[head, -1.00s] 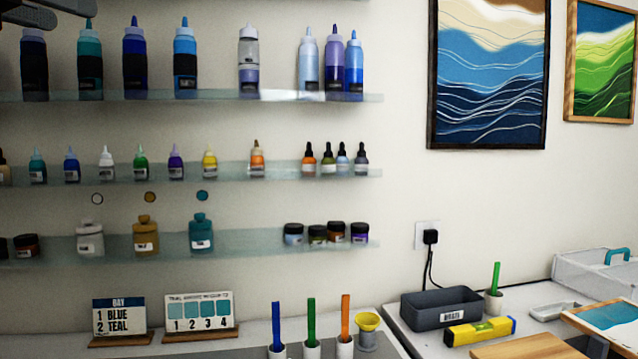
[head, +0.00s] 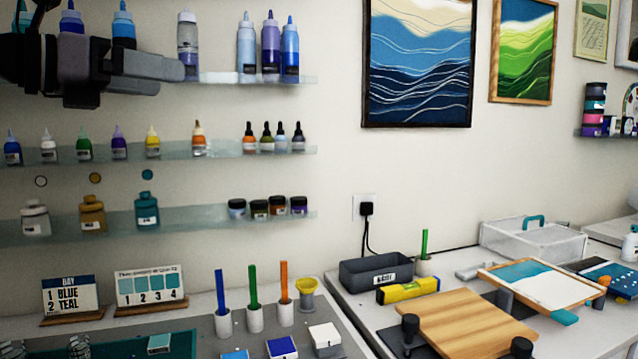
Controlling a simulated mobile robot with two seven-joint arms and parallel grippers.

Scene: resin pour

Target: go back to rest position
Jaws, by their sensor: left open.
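My left gripper (head: 168,75) is at the upper left of the head view, in front of the top shelf and its bottles. It is open, and I see nothing between its fingers. It hides parts of several blue and teal bottles. My right gripper is not in view.
Glass shelves (head: 240,148) with bottles and jars line the wall at left. Below, a counter holds two cards, white cups (head: 255,319) with coloured sticks, and small blocks. At right are a grey bin (head: 360,272), a yellow level (head: 408,290), a wooden board (head: 460,322) and a painted panel (head: 540,285).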

